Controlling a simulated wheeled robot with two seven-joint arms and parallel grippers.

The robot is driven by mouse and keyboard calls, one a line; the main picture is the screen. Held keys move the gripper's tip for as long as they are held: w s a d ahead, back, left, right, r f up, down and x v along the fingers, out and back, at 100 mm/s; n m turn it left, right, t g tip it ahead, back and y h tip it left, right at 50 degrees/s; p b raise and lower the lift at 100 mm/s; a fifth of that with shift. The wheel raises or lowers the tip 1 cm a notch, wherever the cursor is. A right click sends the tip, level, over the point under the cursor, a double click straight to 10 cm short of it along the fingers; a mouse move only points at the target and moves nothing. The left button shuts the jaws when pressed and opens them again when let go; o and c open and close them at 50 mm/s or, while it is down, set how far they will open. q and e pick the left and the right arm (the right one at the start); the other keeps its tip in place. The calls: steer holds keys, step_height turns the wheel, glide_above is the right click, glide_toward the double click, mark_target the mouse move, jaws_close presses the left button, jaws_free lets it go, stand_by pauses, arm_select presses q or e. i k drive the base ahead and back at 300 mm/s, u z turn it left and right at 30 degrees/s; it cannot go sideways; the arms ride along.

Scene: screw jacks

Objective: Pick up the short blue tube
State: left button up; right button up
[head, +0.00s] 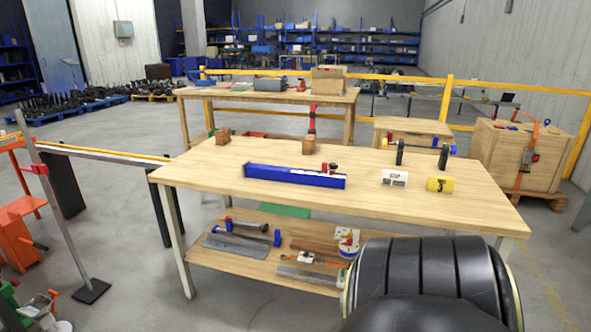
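A blue square tube (290,176) lies on the top of the near wooden table (410,205), left of the middle, long side across the picture. A small red and black part (331,168) sits at its right end; I cannot tell whether they are joined. It is the only blue tube that I see on this tabletop. Neither of my grippers is in view. A black ribbed part of my own arm fills the lower right and hides the table's front right leg area.
Wooden blocks (222,137), a white block (394,178), a yellow block (440,184) and upright black-handled tools (443,156) stand on the table. The lower shelf (215,257) holds tools. A grey rail (100,153) stands left. The tabletop's front strip is clear.

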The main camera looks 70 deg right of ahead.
mark_target(337, 181)
steer(key=z, duration=0.85)
steer(key=i, duration=1.2)
steer(key=z, duration=1.25)
